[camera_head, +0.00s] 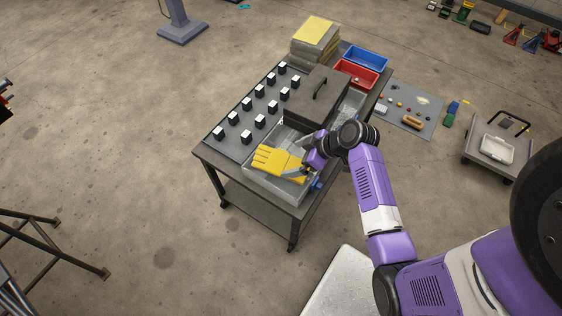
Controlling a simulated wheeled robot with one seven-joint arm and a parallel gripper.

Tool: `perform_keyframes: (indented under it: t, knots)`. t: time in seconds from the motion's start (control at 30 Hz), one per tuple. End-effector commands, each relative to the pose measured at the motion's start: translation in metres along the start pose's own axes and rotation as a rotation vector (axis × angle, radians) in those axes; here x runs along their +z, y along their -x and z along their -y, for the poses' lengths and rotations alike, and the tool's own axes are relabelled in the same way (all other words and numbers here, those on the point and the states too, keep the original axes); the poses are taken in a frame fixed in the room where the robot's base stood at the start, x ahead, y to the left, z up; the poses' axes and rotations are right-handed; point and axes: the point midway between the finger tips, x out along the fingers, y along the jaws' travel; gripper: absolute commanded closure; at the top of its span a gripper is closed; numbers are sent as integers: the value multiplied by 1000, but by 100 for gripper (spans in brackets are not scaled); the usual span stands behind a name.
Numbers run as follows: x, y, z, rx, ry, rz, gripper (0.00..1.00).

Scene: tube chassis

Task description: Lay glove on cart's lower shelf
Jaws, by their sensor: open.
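A yellow glove (276,163) lies at the grey tray (268,188) on the near end of the cart's top (207,154), its fingers pointing left. My gripper (301,160) is open at the right, cuff end of the glove, with its jaws close to it. I cannot tell whether they touch it. The cart's lower shelf (248,206) shows below the top at the near end and looks bare there. The rest of the shelf is hidden by the cart top.
Several black-and-white blocks (246,103) stand in rows on the cart's top. A dark lidded box (312,97), a red bin (356,73) and a blue bin (366,58) are farther back. A small trolley (497,146) stands at right.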

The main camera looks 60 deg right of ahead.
Motion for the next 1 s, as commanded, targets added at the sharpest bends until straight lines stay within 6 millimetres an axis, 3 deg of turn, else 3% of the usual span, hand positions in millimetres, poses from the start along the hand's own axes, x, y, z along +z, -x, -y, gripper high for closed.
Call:
perform_keyframes:
  t: [0.43,0.77,1.0]
  knots:
    - [-2,-53,-2,0,0,1,0]
    - [-2,-59,-2,3,0,0,0]
    - [-2,-59,-2,3,0,1,47]
